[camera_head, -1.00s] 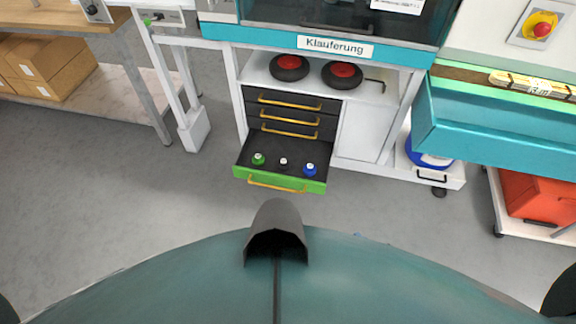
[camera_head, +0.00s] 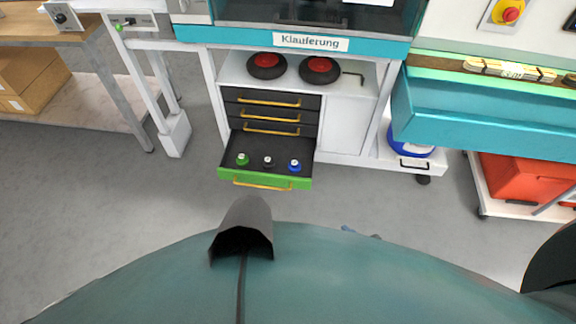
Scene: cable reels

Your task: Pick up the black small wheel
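A small black piece with a pale top (camera_head: 267,162) stands in the open bottom drawer, between a green piece (camera_head: 242,159) and a blue piece (camera_head: 294,165). It is the only small black wheel-like item I see, but it is too small to make out in detail. The drawer (camera_head: 265,181) has a green front with a yellow handle and is pulled out. Two larger black wheels with red hubs, a left one (camera_head: 267,66) and a right one (camera_head: 319,70), lie on the shelf above. Neither of my grippers is in view.
Closed black drawers (camera_head: 268,114) with yellow handles sit above the open one. A teal bin (camera_head: 480,115) juts out at the right, above a red box (camera_head: 528,180). A wooden table (camera_head: 35,25) stands at the left. Grey floor in front of the drawer is clear.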

